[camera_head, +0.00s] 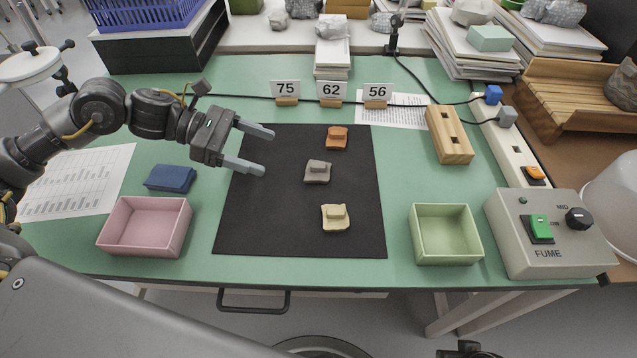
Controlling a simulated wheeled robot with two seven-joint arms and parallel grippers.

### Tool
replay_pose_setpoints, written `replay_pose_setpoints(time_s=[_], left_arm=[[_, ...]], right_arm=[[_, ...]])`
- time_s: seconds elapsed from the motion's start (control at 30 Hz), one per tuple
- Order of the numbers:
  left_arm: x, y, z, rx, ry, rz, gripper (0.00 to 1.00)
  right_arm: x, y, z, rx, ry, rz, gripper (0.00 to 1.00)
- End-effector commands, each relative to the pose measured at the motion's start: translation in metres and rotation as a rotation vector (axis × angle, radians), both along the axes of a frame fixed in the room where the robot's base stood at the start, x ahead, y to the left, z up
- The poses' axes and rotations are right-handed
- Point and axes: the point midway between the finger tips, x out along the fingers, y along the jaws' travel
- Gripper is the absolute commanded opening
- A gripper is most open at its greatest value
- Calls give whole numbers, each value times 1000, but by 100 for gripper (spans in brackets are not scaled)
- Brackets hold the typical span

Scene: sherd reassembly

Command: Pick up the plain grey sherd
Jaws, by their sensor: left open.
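The plain grey sherd (317,172) lies on the black mat (290,232), between an orange-brown sherd (336,138) behind it and a pale yellow sherd (335,217) in front of it. Each sherd has a raised block on top. My left gripper (267,152) is over the left part of the mat, its two fingers spread and pointing right towards the grey sherd. The gripper is open and empty, with a gap between its fingertips and the sherd. I cannot make out my right gripper.
A pink tray (143,252) and blue cloth (170,178) are left of the mat. A green tray (446,259), wooden block (449,135) and fume switch box (550,252) are right. Number cards 75 (286,90), 62 (331,91) and 56 (377,94) stand behind the mat.

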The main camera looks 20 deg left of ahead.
Motion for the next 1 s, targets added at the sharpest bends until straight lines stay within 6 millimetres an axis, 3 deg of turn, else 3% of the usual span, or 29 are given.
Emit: replay_pose_setpoints(time_s=[0.23, 0.5, 0.83, 1.0], left_arm=[[1, -3, -4, -1, 0, 0, 76], [8, -39, -18, -2, 0, -2, 76], [11, -53, -26, 0, 1, -1, 76], [19, -73, -35, -2, 0, -2, 76]], right_arm=[[-2, 0, 7, 1, -3, -1, 36], [1, 0, 0, 0, 0, 0, 36], [2, 0, -3, 1, 1, 0, 36], [4, 1, -4, 1, -3, 0, 36]])
